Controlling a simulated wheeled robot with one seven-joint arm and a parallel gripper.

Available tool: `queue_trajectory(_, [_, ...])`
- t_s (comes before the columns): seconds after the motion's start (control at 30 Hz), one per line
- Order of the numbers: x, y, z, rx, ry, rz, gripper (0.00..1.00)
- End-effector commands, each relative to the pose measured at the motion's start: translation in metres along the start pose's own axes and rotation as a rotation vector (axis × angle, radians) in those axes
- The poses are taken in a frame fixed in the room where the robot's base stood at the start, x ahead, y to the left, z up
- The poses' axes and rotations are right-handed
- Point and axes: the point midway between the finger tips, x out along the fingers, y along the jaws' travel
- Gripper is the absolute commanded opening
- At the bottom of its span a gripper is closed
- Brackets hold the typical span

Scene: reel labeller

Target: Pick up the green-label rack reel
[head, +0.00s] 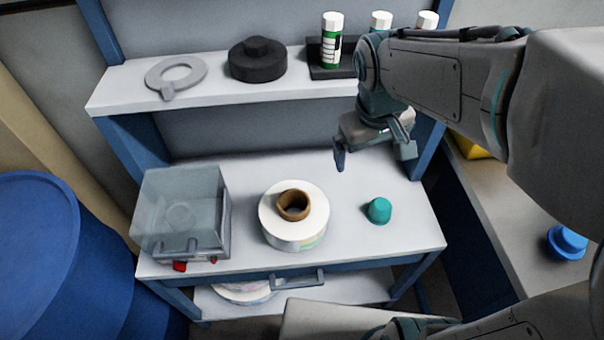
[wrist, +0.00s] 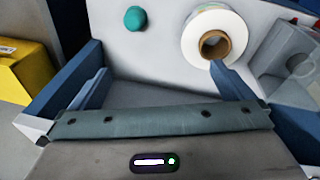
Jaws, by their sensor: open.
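A white reel (head: 312,212) with a brown core lies flat on the bench top. Its side shows faint coloured labels, green among them; it also shows in the wrist view (wrist: 196,40). Another reel (head: 243,293) lies on the lower shelf, mostly hidden under the bench top. I cannot tell which reel is the green-label one. My gripper (head: 373,158) is open and empty, above the back right of the bench, apart from both reels. In the wrist view, its fingers (wrist: 160,72) are spread, and one overlaps the reel's near edge in the picture.
A teal knob (head: 379,210) is right of the bench reel. A clear-lidded box (head: 182,205) stands left. The upper shelf (head: 210,92) holds a grey ring, a black disc and white-capped, green-labelled bottles (head: 331,42). A blue drum (head: 40,260) stands far left.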

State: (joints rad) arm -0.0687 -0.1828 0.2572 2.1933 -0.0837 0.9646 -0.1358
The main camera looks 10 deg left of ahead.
Motion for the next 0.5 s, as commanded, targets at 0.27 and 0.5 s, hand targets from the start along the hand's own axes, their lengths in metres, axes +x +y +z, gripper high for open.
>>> queue_trajectory(0.27, [0.095,-0.075,-0.068,-0.332,-0.074,-0.086,1.00])
queue_trajectory(0.5, [0.140,-0.125,-0.099,-0.506,-0.095,-0.160,1.00])
